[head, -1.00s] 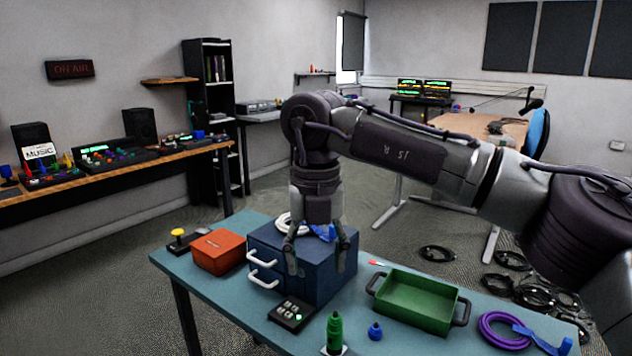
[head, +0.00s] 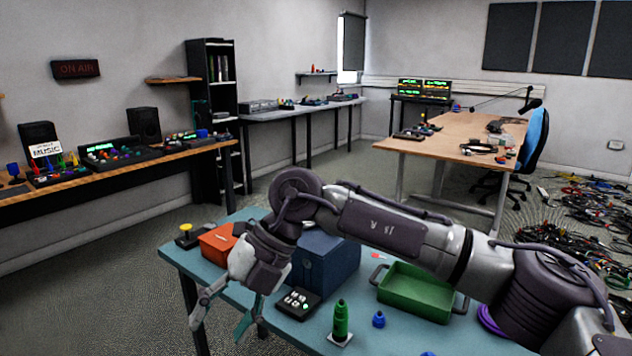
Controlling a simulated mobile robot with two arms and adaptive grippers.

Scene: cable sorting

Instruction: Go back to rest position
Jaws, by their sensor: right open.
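My right gripper (head: 219,322) is open and empty. It hangs over the front left edge of the teal table (head: 208,281), with its fingers spread and pointing down. My right arm comes in from the right and crosses above the table. It hides part of the blue drawer box (head: 326,262) and part of the orange box (head: 217,242). My left gripper is not in view.
A black button pad (head: 298,303), a green bottle (head: 340,322) and a blue cap (head: 379,319) stand near the front. A green tray (head: 415,291) is to their right. A yellow-knobbed device (head: 187,235) sits at the far left corner. Open floor lies left of the table.

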